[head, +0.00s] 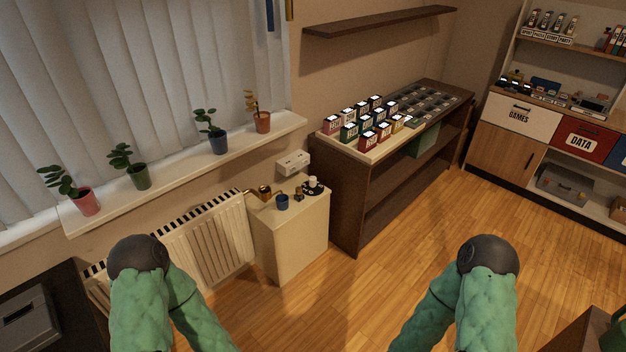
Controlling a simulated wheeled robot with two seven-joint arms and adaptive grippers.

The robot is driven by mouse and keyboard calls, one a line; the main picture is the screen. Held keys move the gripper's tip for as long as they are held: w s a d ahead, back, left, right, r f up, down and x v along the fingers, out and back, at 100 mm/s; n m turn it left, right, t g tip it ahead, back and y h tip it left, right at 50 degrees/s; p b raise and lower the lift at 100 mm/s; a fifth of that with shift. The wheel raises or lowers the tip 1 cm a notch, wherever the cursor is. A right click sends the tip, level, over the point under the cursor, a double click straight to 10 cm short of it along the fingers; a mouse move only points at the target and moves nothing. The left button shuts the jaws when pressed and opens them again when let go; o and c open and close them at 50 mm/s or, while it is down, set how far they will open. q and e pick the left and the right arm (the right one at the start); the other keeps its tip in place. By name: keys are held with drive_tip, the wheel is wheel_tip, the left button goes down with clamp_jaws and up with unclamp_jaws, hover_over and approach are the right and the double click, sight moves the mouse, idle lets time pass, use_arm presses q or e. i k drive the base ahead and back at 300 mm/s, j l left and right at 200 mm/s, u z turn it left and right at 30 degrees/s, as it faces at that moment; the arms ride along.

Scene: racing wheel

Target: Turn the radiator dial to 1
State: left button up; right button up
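The white radiator (205,240) is fixed under the window sill at the left. A brass-coloured fitting (264,190) sticks out from the radiator's upper right end, above the small cabinet. It looks like the dial, but its numbers are too small to read and I cannot tell its setting. Both of my green-covered arms show at the bottom of the head view, bent at dark round joints. Neither gripper is in view.
A small cream cabinet (294,240) beside the radiator bears a blue cup (282,202) and other small items. Potted plants line the sill (180,168). A dark shelf unit (337,205) holds several labelled boxes. The wooden floor (370,275) ahead is clear.

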sight(312, 180)
drive_tip(key=i+j+u, duration=0.1)
drive_tip(key=i+u, duration=0.15)
drive_tip(key=i, duration=0.95)
drive_tip(key=i+l+u, duration=0.25)
drive_tip(key=i, duration=0.9)
drive_tip(key=j, duration=0.1)
